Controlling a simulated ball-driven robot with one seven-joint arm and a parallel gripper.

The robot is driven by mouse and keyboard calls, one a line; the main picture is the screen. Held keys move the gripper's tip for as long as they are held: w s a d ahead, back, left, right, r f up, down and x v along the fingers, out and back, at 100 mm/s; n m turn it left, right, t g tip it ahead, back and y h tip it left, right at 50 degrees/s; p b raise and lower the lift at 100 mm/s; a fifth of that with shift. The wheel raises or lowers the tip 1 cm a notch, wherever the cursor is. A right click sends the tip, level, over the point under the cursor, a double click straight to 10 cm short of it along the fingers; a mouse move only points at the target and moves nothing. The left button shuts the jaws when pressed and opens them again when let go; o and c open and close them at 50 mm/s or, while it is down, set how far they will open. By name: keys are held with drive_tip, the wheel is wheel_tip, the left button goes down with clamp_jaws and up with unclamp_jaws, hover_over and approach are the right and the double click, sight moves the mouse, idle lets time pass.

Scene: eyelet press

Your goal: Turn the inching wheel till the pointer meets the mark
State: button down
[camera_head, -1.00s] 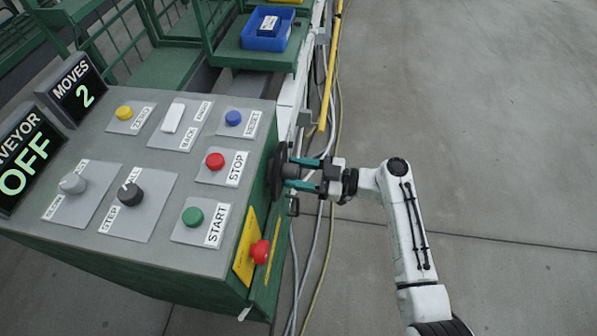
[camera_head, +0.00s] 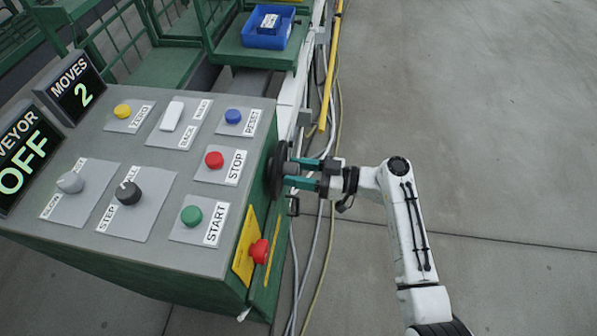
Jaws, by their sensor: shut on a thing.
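The inching wheel (camera_head: 275,170) is a dark disc on the right side wall of the green and grey control console (camera_head: 150,255). I see it nearly edge-on. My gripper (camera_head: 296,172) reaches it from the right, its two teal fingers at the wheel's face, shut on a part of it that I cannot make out. My white arm comes in from the lower right. I cannot make out the pointer or the mark in this view.
The console top carries a red STOP button (camera_head: 214,160), a green START button (camera_head: 192,215) and several other controls. A red emergency button (camera_head: 259,251) juts out below the wheel. Cables (camera_head: 318,260) run along the floor. Open floor lies to the right.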

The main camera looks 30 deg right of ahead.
drive_tip(key=shift+w+d+f+m+g+p, duration=0.1)
drive_tip(key=shift+m+p, duration=1.5)
drive_tip(key=shift+m, duration=2.7)
drive_tip(key=shift+s+a+m+g+p, duration=0.1)
drive_tip(key=shift+m+p, duration=1.45)
drive_tip(key=shift+m, duration=2.75)
drive_tip(key=shift+w+d+f+m+g+p, duration=0.1)
drive_tip(key=shift+m+p, duration=1.5)
drive_tip(key=shift+m, duration=2.7)
drive_tip(key=shift+c, duration=2.3)
unclamp_jaws()
drive_tip(key=shift+d, duration=0.1)
